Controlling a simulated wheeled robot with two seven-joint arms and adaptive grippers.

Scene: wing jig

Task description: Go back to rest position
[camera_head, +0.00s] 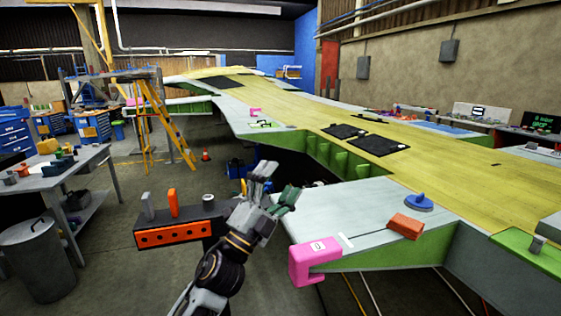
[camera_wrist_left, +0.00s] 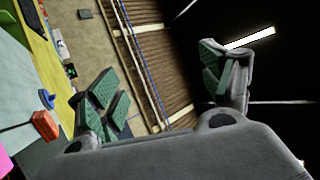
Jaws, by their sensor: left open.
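My left gripper (camera_head: 270,183) is open and empty, raised in front of the wing jig in the head view. Its green-padded fingers stand wide apart in the left wrist view (camera_wrist_left: 160,85), with nothing between them. My left arm comes up from the bottom of the head view. My right gripper is in neither view.
The wing jig (camera_head: 440,160) fills the right side. A pink clamp (camera_head: 314,262), an orange block (camera_head: 405,226) and a blue suction cup (camera_head: 418,202) sit on its near panel. An orange tool holder (camera_head: 180,234) is just left of my arm. A workbench (camera_head: 50,180) and bin (camera_head: 35,258) stand left.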

